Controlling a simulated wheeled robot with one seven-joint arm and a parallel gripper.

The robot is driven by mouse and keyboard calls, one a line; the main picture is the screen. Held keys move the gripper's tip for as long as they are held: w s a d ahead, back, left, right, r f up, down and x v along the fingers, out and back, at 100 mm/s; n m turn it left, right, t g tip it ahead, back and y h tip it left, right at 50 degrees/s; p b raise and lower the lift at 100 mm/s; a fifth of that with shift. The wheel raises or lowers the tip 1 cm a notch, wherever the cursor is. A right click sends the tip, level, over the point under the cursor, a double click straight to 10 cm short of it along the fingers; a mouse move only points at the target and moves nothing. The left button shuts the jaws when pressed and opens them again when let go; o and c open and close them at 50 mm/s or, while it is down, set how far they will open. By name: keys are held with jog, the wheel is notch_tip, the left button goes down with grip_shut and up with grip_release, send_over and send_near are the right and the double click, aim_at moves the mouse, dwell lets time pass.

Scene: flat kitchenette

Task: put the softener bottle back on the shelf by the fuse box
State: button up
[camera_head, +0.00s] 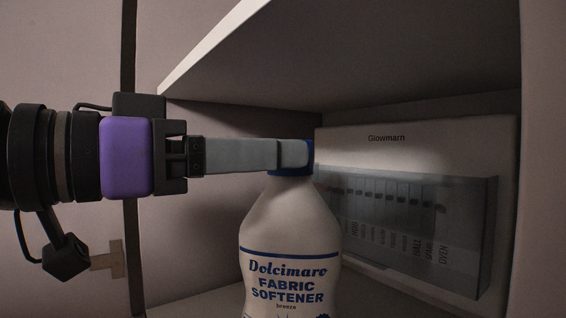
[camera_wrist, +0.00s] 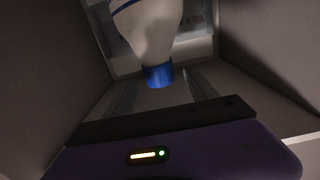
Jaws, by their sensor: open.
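The softener bottle (camera_head: 290,240) is white with a blue cap (camera_head: 309,158) and a "Dolcimaro Fabric Softener" label. It looks upright inside the shelf compartment; its base is below the head view. My gripper (camera_head: 298,155) reaches in level from the left at cap height. One grey finger covers much of the cap in the head view. In the wrist view the cap (camera_wrist: 158,75) lies between the two open fingers (camera_wrist: 160,88), with gaps that look clear on both sides. The fuse box (camera_head: 400,215), marked "Glowmarn", is on the wall just right of the bottle.
A shelf board (camera_head: 370,50) is overhead, above my gripper. A side panel edge (camera_head: 130,240) stands at left below my wrist, and another panel (camera_head: 542,160) closes the right. The shelf floor (camera_head: 195,304) shows bare to the left of the bottle.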

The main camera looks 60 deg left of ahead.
jog(key=s+b, duration=0.1)
jog(key=s, duration=0.6)
jog(key=shift+s+d+b, duration=0.35)
jog(key=shift+s+d, duration=0.05)
jog(key=shift+d, duration=0.05)
